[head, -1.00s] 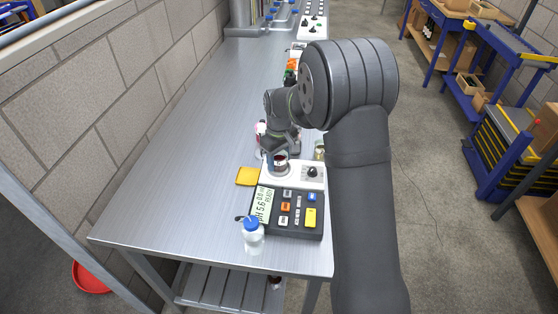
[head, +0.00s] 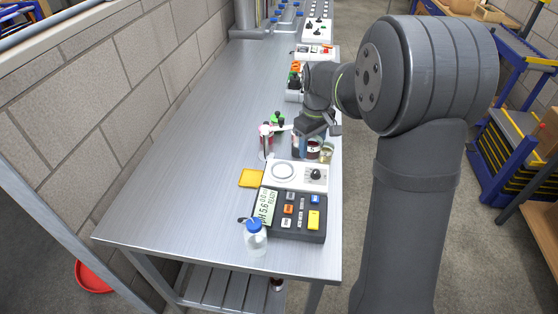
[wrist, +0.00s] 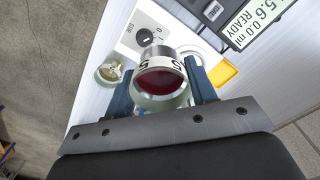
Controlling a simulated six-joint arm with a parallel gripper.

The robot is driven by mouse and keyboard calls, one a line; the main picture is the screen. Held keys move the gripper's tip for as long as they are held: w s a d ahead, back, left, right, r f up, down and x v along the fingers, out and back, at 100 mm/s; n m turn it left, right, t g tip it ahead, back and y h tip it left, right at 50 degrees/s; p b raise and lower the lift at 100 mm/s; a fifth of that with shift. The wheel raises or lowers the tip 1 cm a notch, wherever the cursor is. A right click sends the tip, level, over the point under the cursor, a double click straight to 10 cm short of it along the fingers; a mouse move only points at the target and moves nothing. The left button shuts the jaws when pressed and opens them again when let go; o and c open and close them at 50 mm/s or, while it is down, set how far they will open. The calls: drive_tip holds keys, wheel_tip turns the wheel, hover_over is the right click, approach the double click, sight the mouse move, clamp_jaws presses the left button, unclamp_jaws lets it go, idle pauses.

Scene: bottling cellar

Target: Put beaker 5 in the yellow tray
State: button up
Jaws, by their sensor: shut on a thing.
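My gripper (head: 308,140) is shut on a clear beaker with dark red liquid (head: 313,151), beyond the white stirrer. In the wrist view the beaker (wrist: 160,82) sits between the two blue fingers (wrist: 162,92). Its white label band shows a mark that looks like a 5. I cannot tell whether its base touches the bench. The small yellow tray (head: 251,178) lies flat and empty on the bench, left of the stirrer. It also shows in the wrist view (wrist: 224,74).
A white stirrer (head: 297,174) and a dark keypad meter (head: 292,215) stand in front. A blue-capped bottle (head: 255,240) is nearest. A beaker with yellowish contents (head: 327,154) stands right beside the held one. Red-filled glassware (head: 265,140) is at left. The left bench is clear.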

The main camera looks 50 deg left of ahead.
drive_tip(key=shift+m, duration=0.4)
drive_tip(key=s+a+f, duration=0.3)
drive_tip(key=s+a, duration=0.1)
drive_tip(key=s+a+f, duration=0.3)
drive_tip(key=s+a, duration=0.1)
drive_tip(key=s+a+f, duration=0.3)
drive_tip(key=s+a, duration=0.2)
drive_tip(key=shift+a+f, duration=0.1)
drive_tip(key=shift+f, duration=1.95)
drive_tip(key=shift+f, duration=0.1)
drive_tip(key=o, duration=0.7)
wheel_tip(320, 180, up, 12)
drive_tip(key=shift+r, duration=0.15)
